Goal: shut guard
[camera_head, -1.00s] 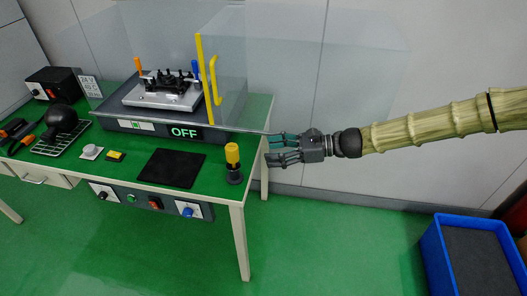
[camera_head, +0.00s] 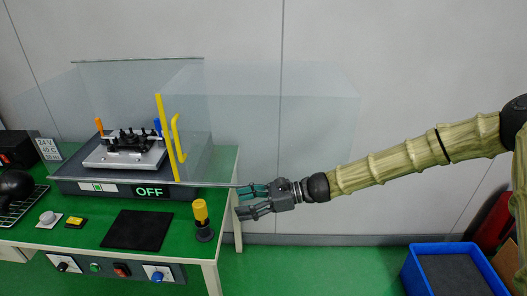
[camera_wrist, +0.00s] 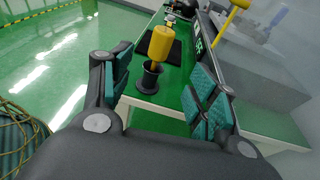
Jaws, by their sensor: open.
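The guard (camera_head: 260,120) is a clear, see-through box at the right end of the bench. It reaches past the bench's right edge and has a yellow edge strip (camera_head: 166,138). A yellow pull handle (camera_head: 176,150) stands beside the strip. Behind the strip, a grey fixture (camera_head: 125,155) sits on a dark base with a green-lettered OFF sign (camera_head: 150,191). My gripper (camera_head: 239,201) is open and empty, just off the bench's right edge, lower and to the right of the handle, not touching it. The wrist view shows its two fingers apart (camera_wrist: 160,85).
A yellow-topped post in a dark holder (camera_head: 201,215) stands near the bench's right corner, close to my fingers; it also shows in the wrist view (camera_wrist: 158,45). A black mat (camera_head: 138,230) lies left of it. A blue bin (camera_head: 455,270) stands on the floor at right.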

